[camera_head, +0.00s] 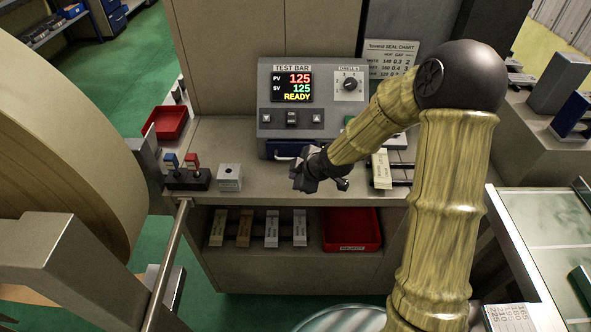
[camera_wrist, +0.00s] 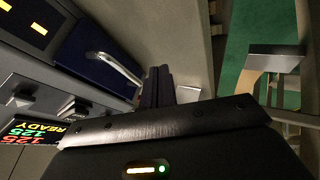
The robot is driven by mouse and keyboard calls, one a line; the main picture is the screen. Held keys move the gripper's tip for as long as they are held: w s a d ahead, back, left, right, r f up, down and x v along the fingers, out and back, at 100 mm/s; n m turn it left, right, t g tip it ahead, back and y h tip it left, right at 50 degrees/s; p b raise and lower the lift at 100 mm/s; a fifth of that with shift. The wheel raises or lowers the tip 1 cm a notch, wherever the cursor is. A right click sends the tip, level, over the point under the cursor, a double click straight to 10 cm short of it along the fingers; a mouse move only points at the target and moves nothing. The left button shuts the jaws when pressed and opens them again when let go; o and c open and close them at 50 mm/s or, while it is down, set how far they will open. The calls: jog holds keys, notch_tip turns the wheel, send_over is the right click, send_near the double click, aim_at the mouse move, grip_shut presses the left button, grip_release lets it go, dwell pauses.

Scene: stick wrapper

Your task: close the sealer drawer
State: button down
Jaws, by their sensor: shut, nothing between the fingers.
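The sealer (camera_head: 311,105) is a grey box with a lit display reading 125, 125 and READY, on the bench. Its dark blue drawer (camera_head: 284,149) is low on the front, partly hidden by my gripper in the head view. In the wrist view the blue drawer (camera_wrist: 88,45) shows its front with a silver bar handle (camera_wrist: 118,66). I cannot tell how far the drawer stands out. My gripper (camera_head: 303,178) is in front of the drawer. Its fingers (camera_wrist: 158,86) are shut and empty, close beside the handle's end; contact cannot be told.
A metal block (camera_head: 229,178) and a switch box (camera_head: 187,178) stand left of my gripper on the bench. A pale bar (camera_head: 381,170) lies in a rack to the right. A red tray (camera_head: 168,122) sits at left.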

jog(key=p+v, duration=0.2)
jog(key=v, duration=0.6)
jog(key=shift+d+r, duration=0.3)
jog(key=shift+r, duration=0.05)
jog(key=shift+s+a, duration=0.15)
jog(key=shift+s, duration=0.05)
jog(key=s+d+r+m+g+h+p, duration=0.2)
jog(key=s+d+r+m, duration=0.1)
jog(key=s+d+m, duration=0.2)
jog(key=s+d+r+m+g+h+p, duration=0.1)
jog(key=s+d+m, duration=0.4)
jog(key=s+m, duration=0.5)
notch_tip(320, 180, up, 3)
jog(key=shift+d+f+m+g+h+p, duration=0.15)
jog(key=shift+d+m+g+h+p, duration=0.2)
jog(key=shift+m+h+p, duration=0.5)
